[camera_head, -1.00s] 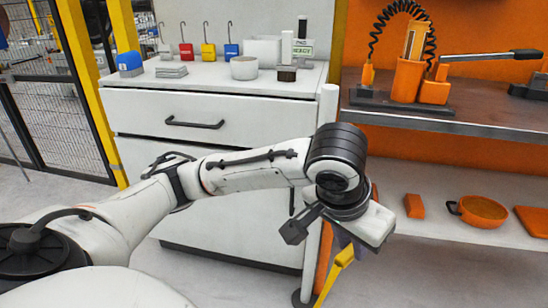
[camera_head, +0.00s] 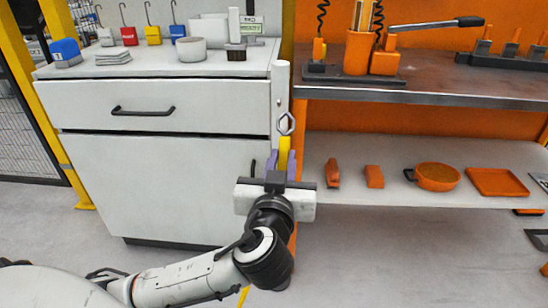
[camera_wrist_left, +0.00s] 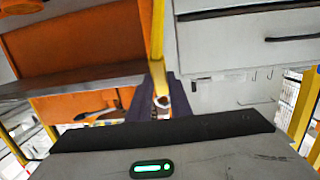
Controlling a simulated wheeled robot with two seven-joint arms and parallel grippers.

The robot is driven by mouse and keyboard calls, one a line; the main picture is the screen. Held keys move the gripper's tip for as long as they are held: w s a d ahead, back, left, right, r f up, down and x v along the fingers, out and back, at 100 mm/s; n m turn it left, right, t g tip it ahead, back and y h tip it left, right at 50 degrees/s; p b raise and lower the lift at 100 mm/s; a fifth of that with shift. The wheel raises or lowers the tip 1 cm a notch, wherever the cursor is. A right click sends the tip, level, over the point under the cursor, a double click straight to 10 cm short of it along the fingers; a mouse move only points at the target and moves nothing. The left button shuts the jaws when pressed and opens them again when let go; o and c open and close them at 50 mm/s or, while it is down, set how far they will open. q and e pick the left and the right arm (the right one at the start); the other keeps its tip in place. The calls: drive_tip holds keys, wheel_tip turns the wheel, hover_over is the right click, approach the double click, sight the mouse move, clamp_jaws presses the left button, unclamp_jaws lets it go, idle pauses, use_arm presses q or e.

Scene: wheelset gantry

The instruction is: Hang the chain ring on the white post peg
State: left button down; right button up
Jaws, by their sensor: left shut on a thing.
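The white post (camera_head: 281,85) stands at the front right corner of the white cabinet. A small dark mark shows on its side; I cannot make out the peg clearly. My left gripper (camera_head: 280,160) points up in front of the post, its purple fingers shut on the yellow top part of the chain (camera_head: 284,150). The grey chain ring (camera_head: 287,123) stands upright above the fingers, overlapping the post in the picture. I cannot tell whether it touches post or peg. In the left wrist view the yellow strip (camera_wrist_left: 157,45) runs from the fingers (camera_wrist_left: 160,98). My right gripper is out of view.
The white cabinet (camera_head: 165,185) is on the left, with padlocks and a white bowl (camera_head: 180,49) on top. The orange workbench (camera_head: 425,93) is on the right; its lower shelf (camera_head: 400,155) holds an orange pan (camera_head: 437,176). Open floor lies in front.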

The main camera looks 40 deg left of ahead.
use_arm(q)
drive_tip(key=w+a+f+y+b, duration=0.1)
drive_tip(key=w+a+f+b, duration=0.1)
drive_tip(key=w+a, duration=0.4)
drive_tip(key=shift+w+a+n+y+b, duration=0.15)
drive_tip(key=shift+w+n+y+b, duration=0.2)
drive_tip(key=shift+w, duration=0.2)
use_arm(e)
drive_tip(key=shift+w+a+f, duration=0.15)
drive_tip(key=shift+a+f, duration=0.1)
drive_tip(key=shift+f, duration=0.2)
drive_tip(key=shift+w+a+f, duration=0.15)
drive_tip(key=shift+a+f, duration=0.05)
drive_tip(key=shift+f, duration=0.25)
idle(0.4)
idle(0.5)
use_arm(q)
drive_tip(key=c, duration=1.5)
unclamp_jaws()
drive_tip(key=shift+c, duration=0.2)
